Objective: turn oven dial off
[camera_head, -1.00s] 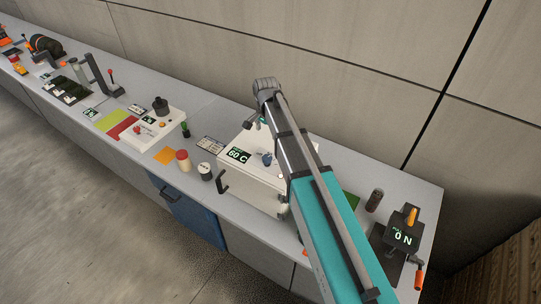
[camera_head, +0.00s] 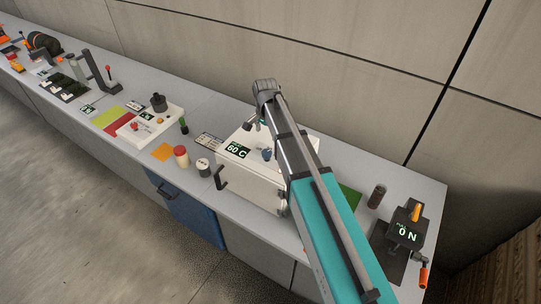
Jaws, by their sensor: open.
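The oven (camera_head: 240,185) is a white box on the grey bench, with a dark handle (camera_head: 221,178) at its front left. Its display (camera_head: 237,150) reads 60 C. A blue dial (camera_head: 266,154) sits on its top, right of the display. My arm crosses over the oven's right part and hides it. My gripper (camera_head: 260,124) is above the oven's back left, up and slightly left of the dial, and apart from it as far as I can see. It is open and looks empty, though its fingers are small and partly hidden.
Left of the oven stand a white-and-black jar (camera_head: 203,168) and a red-capped jar (camera_head: 181,156). To the right are a dark cylinder (camera_head: 377,197) and a device reading 0 N (camera_head: 406,230). A wall rises behind the bench (camera_head: 330,155).

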